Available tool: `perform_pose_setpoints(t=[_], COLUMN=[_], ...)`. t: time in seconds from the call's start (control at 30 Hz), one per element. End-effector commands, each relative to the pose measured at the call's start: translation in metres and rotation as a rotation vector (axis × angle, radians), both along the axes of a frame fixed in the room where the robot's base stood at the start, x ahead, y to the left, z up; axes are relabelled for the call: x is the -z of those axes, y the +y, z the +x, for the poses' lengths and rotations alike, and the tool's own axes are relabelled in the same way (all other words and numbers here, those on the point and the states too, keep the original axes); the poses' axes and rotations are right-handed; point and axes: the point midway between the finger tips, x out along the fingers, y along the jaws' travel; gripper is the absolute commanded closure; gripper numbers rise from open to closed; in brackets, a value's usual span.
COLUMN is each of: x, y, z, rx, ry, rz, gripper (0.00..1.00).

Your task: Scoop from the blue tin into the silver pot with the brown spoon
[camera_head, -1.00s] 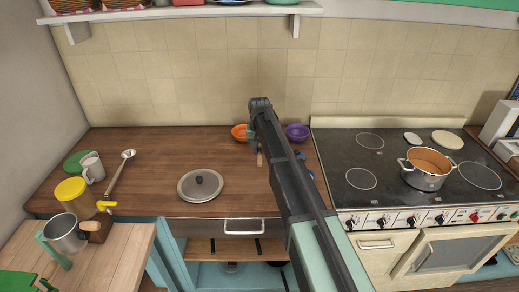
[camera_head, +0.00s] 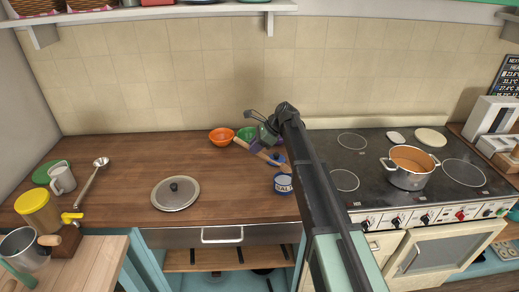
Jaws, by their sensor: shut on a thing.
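The silver pot (camera_head: 409,178) stands on the stove at right, with orange-brown contents and two side handles. The blue tin (camera_head: 284,186), a small blue and white can marked SALT, stands on the wooden counter just left of my arm. My gripper (camera_head: 266,140) is above the back of the counter, up and left of the tin. It is shut on the brown spoon (camera_head: 242,144), whose wooden length slants down to the right below the jaws. The spoon's far end and the exact grip are small and partly hidden by the gripper.
Orange (camera_head: 221,138) and green (camera_head: 246,133) bowls stand by the back wall near the gripper. My arm crosses the stove's left edge.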

Motion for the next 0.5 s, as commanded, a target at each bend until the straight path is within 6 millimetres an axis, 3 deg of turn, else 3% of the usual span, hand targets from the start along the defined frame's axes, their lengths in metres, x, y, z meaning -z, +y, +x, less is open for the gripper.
perform_pose_setpoints(t=[0.23, 0.5], x=[0.005, 0.052], y=[0.000, -0.007], z=[0.000, 0.000], rx=[-0.002, -0.002], ry=[0.001, 0.001], rz=[0.002, 0.001], gripper=[1.00, 1.00])
